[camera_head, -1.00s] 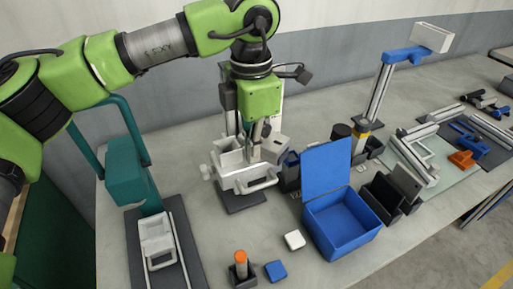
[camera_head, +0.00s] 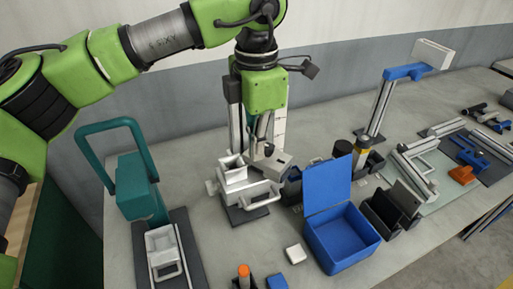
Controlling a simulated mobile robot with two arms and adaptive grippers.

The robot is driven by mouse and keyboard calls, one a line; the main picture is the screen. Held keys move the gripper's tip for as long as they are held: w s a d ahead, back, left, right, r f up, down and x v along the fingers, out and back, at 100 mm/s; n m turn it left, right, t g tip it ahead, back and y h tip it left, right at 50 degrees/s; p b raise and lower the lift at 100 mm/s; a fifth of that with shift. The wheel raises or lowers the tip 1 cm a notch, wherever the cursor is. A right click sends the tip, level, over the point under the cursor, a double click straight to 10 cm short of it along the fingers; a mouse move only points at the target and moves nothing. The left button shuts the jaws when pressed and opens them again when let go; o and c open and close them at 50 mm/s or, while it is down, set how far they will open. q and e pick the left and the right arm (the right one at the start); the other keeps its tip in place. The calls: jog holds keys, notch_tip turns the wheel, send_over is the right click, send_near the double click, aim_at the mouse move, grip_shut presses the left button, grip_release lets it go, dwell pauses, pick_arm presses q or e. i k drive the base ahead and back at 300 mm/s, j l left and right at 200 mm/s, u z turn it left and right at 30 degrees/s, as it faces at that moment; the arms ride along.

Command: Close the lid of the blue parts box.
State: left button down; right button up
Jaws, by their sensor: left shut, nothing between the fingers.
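The blue parts box (camera_head: 342,240) stands on the table right of centre. Its lid (camera_head: 327,185) is open and stands nearly upright along the box's back edge. The inside of the box looks empty. My left gripper (camera_head: 257,150) points down to the left of and behind the lid, apart from it, above the white fixture. It is shut, with nothing seen between its fingers. Its fingertips are small and partly merge with the light parts behind them. My right gripper is not in view.
A white fixture with a handle (camera_head: 245,190) stands under my left gripper. Dark bins (camera_head: 390,210) stand close to the box's right. A white block (camera_head: 294,253), a blue block (camera_head: 277,282) and an orange-topped peg (camera_head: 243,271) are in front. A teal press (camera_head: 135,185) stands left.

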aim_at(326, 184)
jog(key=k+l, duration=0.3)
jog(key=k, duration=0.15)
jog(key=k+l, duration=0.25)
jog(key=k, duration=0.2)
jog(key=k+l, duration=0.3)
jog(key=k, duration=0.2)
